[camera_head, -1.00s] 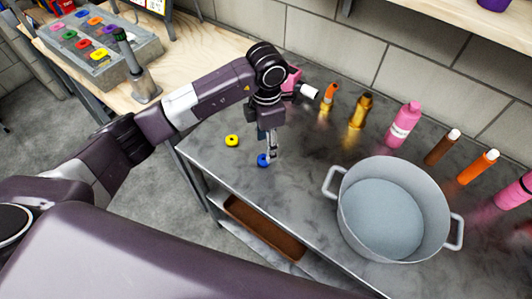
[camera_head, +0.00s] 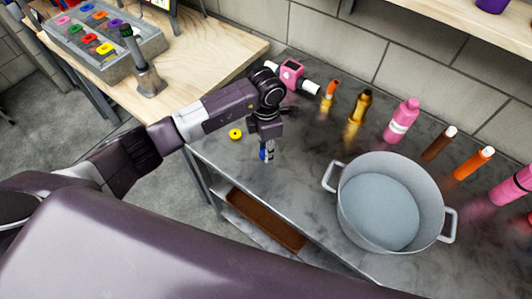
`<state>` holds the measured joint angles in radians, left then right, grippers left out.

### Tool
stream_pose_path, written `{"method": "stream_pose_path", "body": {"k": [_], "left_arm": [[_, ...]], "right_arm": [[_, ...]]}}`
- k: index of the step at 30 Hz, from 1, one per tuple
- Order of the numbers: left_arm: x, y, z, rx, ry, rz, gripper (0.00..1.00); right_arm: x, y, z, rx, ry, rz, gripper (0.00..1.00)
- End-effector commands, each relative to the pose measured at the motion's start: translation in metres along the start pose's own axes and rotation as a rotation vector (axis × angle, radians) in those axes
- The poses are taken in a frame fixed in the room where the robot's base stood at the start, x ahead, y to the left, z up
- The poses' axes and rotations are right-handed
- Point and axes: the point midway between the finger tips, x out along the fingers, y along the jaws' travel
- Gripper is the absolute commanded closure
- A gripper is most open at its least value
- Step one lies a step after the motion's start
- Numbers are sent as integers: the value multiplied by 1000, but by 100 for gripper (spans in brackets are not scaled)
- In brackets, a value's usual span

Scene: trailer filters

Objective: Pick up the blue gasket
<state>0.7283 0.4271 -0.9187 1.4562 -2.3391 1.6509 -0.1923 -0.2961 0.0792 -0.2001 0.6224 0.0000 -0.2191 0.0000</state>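The blue gasket (camera_head: 262,154) is small and shows near the front left edge of the metal table. My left gripper (camera_head: 267,158) points down right at it and hides part of it. Whether its fingers are open around the gasket or shut on it is too small to tell. I cannot tell whether the gasket touches the table. My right gripper is not in view.
A yellow gasket (camera_head: 236,134) lies up and left of my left gripper. A large grey pot (camera_head: 345,205) stands to the right. A pink device (camera_head: 291,73) and several bottles (camera_head: 402,119) stand along the wall. The wooden table (camera_head: 205,60) holds a grey tray (camera_head: 140,55).

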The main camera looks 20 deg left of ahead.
Motion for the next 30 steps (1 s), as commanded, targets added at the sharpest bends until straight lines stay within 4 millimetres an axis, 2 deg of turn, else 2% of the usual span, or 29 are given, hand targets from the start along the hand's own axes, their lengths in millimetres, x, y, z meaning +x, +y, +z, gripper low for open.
{"method": "stream_pose_path", "body": {"k": [11,17,23,30], "left_arm": [[-1,0,0,0,-1,1,83],[-14,2,0,-1,-2,3,83],[-53,2,1,2,-6,7,83],[-127,2,2,1,-6,8,83]], "right_arm": [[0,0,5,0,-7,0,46],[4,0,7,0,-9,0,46],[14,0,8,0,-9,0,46],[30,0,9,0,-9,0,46]]}}
